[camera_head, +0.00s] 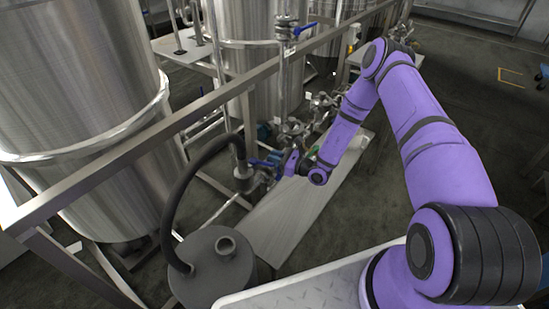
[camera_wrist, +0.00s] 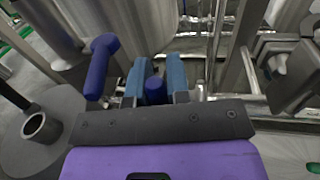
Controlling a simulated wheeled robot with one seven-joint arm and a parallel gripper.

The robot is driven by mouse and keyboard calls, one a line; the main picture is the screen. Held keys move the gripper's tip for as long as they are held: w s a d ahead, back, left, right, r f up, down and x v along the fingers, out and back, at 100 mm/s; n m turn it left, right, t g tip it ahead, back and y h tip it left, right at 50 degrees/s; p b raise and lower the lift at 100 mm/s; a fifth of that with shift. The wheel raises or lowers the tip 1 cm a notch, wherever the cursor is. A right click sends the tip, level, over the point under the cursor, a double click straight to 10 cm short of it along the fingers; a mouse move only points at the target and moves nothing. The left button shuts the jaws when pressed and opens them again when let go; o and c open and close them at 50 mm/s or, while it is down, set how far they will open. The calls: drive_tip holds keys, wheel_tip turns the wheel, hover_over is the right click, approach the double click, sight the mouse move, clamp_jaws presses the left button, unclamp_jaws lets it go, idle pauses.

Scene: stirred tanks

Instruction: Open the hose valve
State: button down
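The hose valve (camera_head: 243,178) sits at the end of the dark hose, low on the pipework beside the tank. A blue handle (camera_head: 262,163) shows between it and my gripper (camera_head: 291,162). In the wrist view, the blue-grey fingers of my gripper (camera_wrist: 157,80) stand close on either side of a dark blue handle end (camera_wrist: 155,91), with little or no gap. A second blue lever (camera_wrist: 98,70) stands to their left, apart from the fingers. I cannot tell which of the two belongs to the hose valve. The fingers hide part of the gripped handle.
A dark hose (camera_head: 180,195) arches from a grey drum (camera_head: 208,275) to the valve. Steel tanks (camera_head: 75,90) and a metal rail (camera_head: 150,140) stand at left. Another blue-handled valve (camera_head: 303,30) is higher up. Open floor (camera_head: 500,120) lies at right.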

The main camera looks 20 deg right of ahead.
drive_tip(key=shift+w+d, duration=0.1)
drive_tip(key=shift+d, duration=0.05)
drive_tip(key=shift+w+d+f+m+t+y, duration=0.1)
drive_tip(key=shift+w+d+f+m+t, duration=0.15)
drive_tip(key=shift+w+d+m, duration=0.6)
drive_tip(key=shift+w+d+f+m+t+y, duration=0.15)
drive_tip(key=shift+d+m, duration=0.4)
drive_tip(key=shift+m, duration=0.75)
drive_tip(key=shift+w+d+f+m+t+y, duration=0.1)
drive_tip(key=shift+w+d+f+m+t, duration=0.25)
drive_tip(key=shift+d+m, duration=0.55)
drive_tip(key=shift+w+a, duration=0.1)
drive_tip(key=shift+a, duration=0.1)
drive_tip(key=c, duration=1.1)
unclamp_jaws()
drive_tip(key=shift+r, duration=0.1)
drive_tip(key=v, duration=1)
drive_tip(key=shift+s+d, duration=0.25)
drive_tip(key=shift+d, duration=0.05)
drive_tip(key=shift+r, duration=0.1)
